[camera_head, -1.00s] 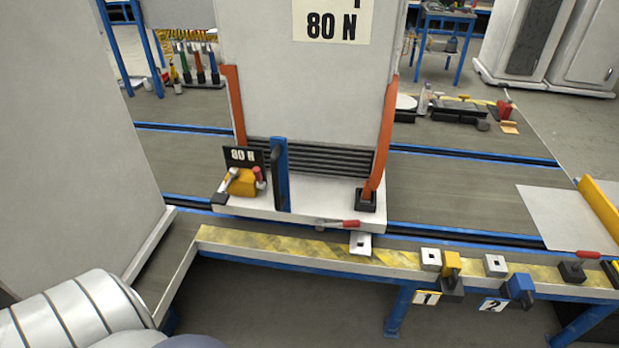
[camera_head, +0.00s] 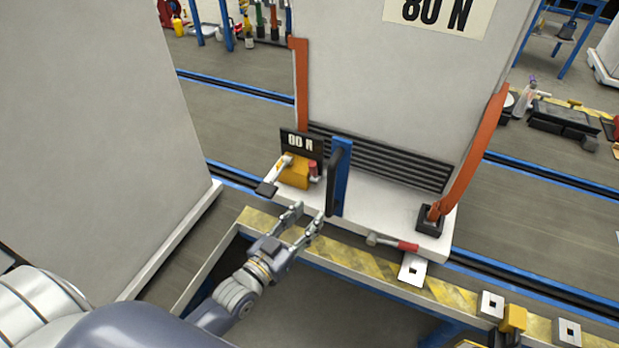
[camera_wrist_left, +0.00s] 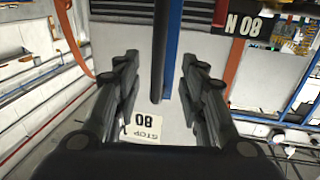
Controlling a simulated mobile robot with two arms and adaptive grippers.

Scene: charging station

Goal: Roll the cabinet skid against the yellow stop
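The tall grey cabinet (camera_head: 400,95), marked 80 N, stands upright on its white skid (camera_head: 375,208), between orange corner straps. A blue post (camera_head: 341,178) with a black handle (camera_head: 333,188) rises from the skid's front edge. My left gripper (camera_head: 309,215) is open and empty, just in front and to the left of the handle. In the left wrist view the black handle (camera_wrist_left: 158,60) appears between the spread fingers (camera_wrist_left: 160,75), without visible contact. My right gripper is out of view. The yellow stop is not visible now.
A yellow latch block (camera_head: 294,172) and red-handled tool (camera_head: 395,243) sit on the skid. A striped rail (camera_head: 340,255) runs along the front, with a square-holed plate (camera_head: 412,268). Another large grey cabinet (camera_head: 90,140) stands left. Roller track lies right.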

